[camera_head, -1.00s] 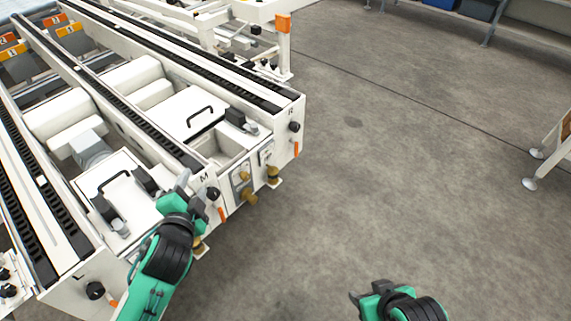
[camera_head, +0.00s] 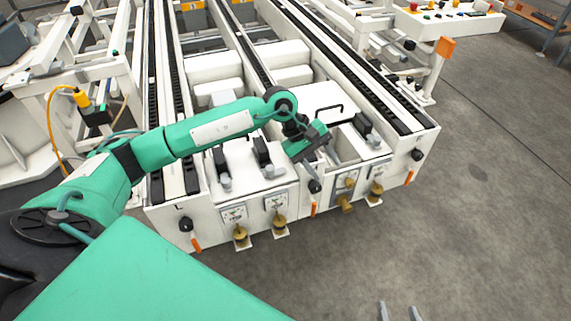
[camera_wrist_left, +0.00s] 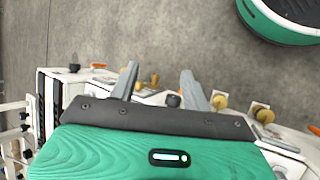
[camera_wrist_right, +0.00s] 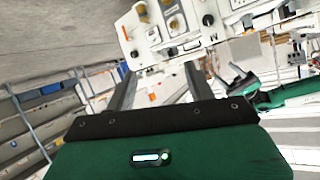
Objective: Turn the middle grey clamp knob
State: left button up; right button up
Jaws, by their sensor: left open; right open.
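The middle clamp knob (camera_head: 315,186) is dark and round, on the machine's front face at the end of the middle rail. An orange handle (camera_head: 314,208) hangs below it. My left gripper (camera_head: 327,160) is open and empty, above and behind the knob in the head view. In the left wrist view the knob (camera_wrist_left: 173,100) shows between the spread fingers (camera_wrist_left: 158,80), apart from them. The knob also shows in the right wrist view (camera_wrist_right: 208,20). My right gripper (camera_head: 398,312) is open and empty at the bottom edge, away from the machine.
Similar dark knobs sit at the left rail end (camera_head: 185,223) and right rail end (camera_head: 417,155). Brass knobs (camera_head: 241,233) stick out from the front, one (camera_head: 345,204) just right of the middle knob. The floor (camera_head: 470,230) at right is clear.

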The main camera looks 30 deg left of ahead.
aim_at(270, 168)
pick_arm(q)
jog(key=w+a+r+m+g+y, duration=0.15)
jog(key=a+y, duration=0.55)
jog(key=a, duration=1)
jog(key=shift+m+t, duration=0.25)
jog(key=f, duration=0.4)
jog(key=f+b, duration=0.1)
jog(key=f, duration=0.3)
jog(key=f+b, duration=0.1)
jog(key=f, duration=0.3)
jog(key=shift+w+a+f, duration=0.2)
jog(key=shift+w+f, duration=0.05)
jog(key=shift+w, duration=0.05)
jog(key=shift+f, duration=0.5)
pick_arm(e)
jog(key=w+r+t+y, duration=0.1)
jog(key=w+r+t, duration=0.3)
jog(key=r+t, duration=0.3)
jog(key=shift+d+r+y, duration=0.2)
jog(key=shift+r+y, duration=0.1)
jog(key=shift+r, duration=1.65)
jog(key=shift+w, duration=0.1)
pick_arm(q)
jog(key=c, duration=1)
